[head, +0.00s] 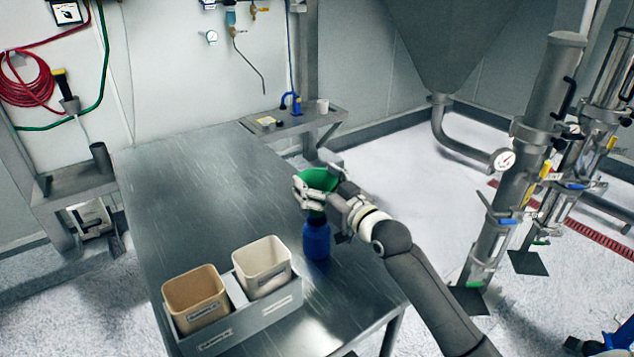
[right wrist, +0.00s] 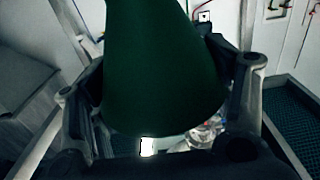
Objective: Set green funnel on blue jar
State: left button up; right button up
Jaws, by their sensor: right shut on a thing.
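The green funnel (head: 319,179) is in my right gripper (head: 312,192), wide end up, over the table. The blue jar (head: 316,240) stands upright on the metal table directly below it. The funnel's lower end comes down at the jar's mouth; I cannot tell whether it is inside, touching or just above. In the right wrist view the funnel (right wrist: 162,70) fills the middle between the fingers, dark and close, and the jar cannot be made out. My left gripper is not in view.
A grey tray (head: 262,318) with a tan bin (head: 195,298) and a cream bin (head: 262,266) sits at the table's near left. The table's (head: 205,195) far left part is clear. A small wall shelf (head: 295,122) is behind. Steel pipework (head: 515,165) stands to the right.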

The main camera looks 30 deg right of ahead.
pick_arm(q)
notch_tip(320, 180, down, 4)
jog(key=b, duration=0.3)
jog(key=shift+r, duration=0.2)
pick_arm(e)
notch_tip(320, 180, down, 4)
jog(key=shift+r, duration=0.1)
pick_arm(q)
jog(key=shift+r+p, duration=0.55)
jog(key=shift+p, duration=0.05)
dwell(0.5)
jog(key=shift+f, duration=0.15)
dwell(0.3)
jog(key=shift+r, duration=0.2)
pick_arm(e)
jog(key=shift+r+p, duration=0.7)
jog(key=shift+p, duration=0.1)
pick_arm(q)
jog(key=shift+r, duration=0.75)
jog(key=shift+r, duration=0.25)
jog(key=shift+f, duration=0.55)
pick_arm(e)
jog(key=shift+f, duration=0.85)
